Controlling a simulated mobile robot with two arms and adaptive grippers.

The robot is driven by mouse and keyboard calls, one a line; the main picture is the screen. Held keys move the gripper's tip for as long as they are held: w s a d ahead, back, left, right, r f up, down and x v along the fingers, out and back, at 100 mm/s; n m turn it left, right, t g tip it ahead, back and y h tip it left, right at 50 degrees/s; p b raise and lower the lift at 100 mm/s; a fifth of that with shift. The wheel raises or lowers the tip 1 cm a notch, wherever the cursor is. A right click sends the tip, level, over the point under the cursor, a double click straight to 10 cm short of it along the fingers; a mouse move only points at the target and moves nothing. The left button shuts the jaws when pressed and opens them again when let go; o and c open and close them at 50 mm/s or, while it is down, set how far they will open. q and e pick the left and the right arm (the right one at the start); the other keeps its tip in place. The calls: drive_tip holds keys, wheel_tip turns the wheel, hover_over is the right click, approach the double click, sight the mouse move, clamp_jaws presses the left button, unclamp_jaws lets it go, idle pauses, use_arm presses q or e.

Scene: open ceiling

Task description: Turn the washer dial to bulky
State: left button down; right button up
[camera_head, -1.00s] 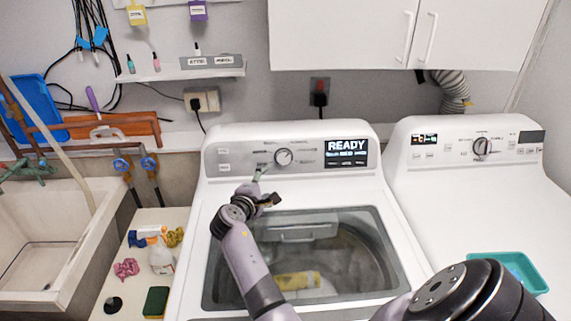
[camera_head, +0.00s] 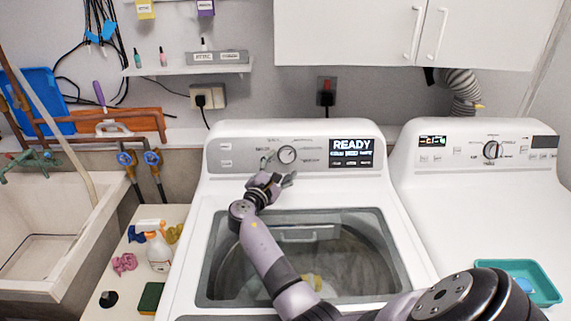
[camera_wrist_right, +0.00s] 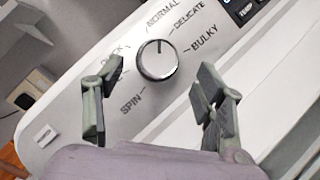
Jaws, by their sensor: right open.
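The washer dial (camera_head: 287,155) is a round silver knob on the grey control panel of the left machine, beside a screen reading READY. My right gripper (camera_head: 278,169) is open just in front of the panel, below and left of the dial. In the right wrist view its fingers (camera_wrist_right: 157,87) are spread either side of the dial, apart from it. My left gripper is not in view.
The washer's glass lid (camera_head: 345,240) is shut under my right arm. A second white machine (camera_head: 480,200) with its own dial stands at right, a teal tray (camera_head: 545,285) on top. A sink (camera_head: 45,230) and a spray bottle (camera_head: 158,250) are at left.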

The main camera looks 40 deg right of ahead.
sight(287, 157)
drive_tip(key=b+x, duration=0.1)
drive_tip(key=x, duration=0.3)
drive_tip(key=shift+w+d, duration=0.15)
drive_tip(key=shift+d, duration=0.1)
drive_tip(key=shift+c, duration=0.7)
drive_tip(key=c, duration=1)
drive_tip(key=shift+f, duration=0.1)
